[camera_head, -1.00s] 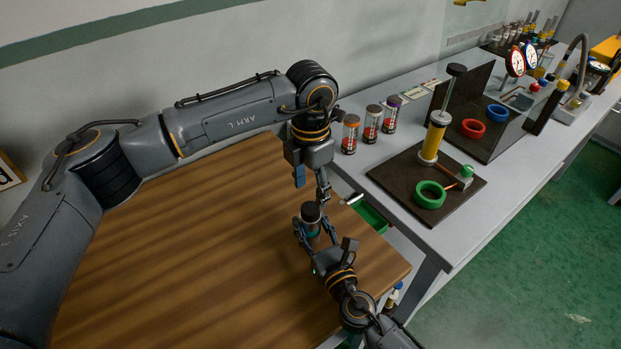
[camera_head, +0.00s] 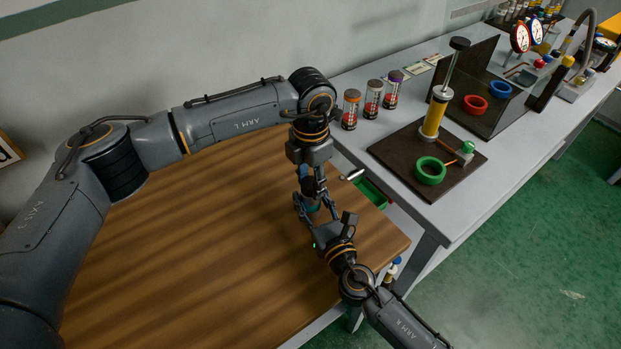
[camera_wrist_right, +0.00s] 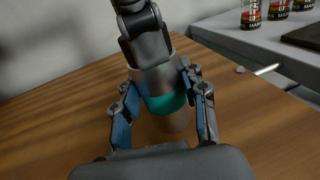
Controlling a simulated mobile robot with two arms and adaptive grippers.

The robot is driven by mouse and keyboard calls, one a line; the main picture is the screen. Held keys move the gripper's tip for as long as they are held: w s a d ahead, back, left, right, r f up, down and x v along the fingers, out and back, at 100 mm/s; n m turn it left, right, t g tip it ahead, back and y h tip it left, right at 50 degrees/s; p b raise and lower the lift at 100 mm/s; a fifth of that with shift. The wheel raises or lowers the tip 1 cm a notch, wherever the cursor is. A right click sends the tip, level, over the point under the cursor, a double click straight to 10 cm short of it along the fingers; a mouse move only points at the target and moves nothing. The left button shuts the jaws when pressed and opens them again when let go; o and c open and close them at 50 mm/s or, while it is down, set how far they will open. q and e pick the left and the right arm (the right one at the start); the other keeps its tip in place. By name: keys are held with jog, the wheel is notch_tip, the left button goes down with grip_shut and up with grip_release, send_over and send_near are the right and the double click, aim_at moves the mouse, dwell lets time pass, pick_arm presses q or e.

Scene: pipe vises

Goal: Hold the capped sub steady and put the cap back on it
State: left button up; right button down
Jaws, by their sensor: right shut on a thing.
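The capped sub (camera_wrist_right: 164,101) stands upright, grey with a teal band, in the right wrist view. In the head view it is mostly hidden, with a bit of teal (camera_head: 313,208) showing. My right gripper (camera_head: 314,206) is shut on it, one blue-padded finger on each side, just above the wooden table. My left gripper (camera_head: 312,184) points down from above at the sub's top. Its dark fingers (camera_wrist_right: 144,22) overlap the sub's upper end in the wrist view. I cannot tell the cap apart there, nor whether the left fingers are closed on it.
The wooden table (camera_head: 190,240) is clear to the left. A green tray (camera_head: 371,192) lies beyond its right edge.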

pick_arm(q)
grip_shut()
jog(key=o, duration=1.2)
grip_release()
notch_tip(320, 180, up, 12)
pick_arm(e)
jog(key=c, duration=0.7)
grip_release()
jog(key=shift+o, duration=0.2)
jog(key=shift+s, duration=0.1)
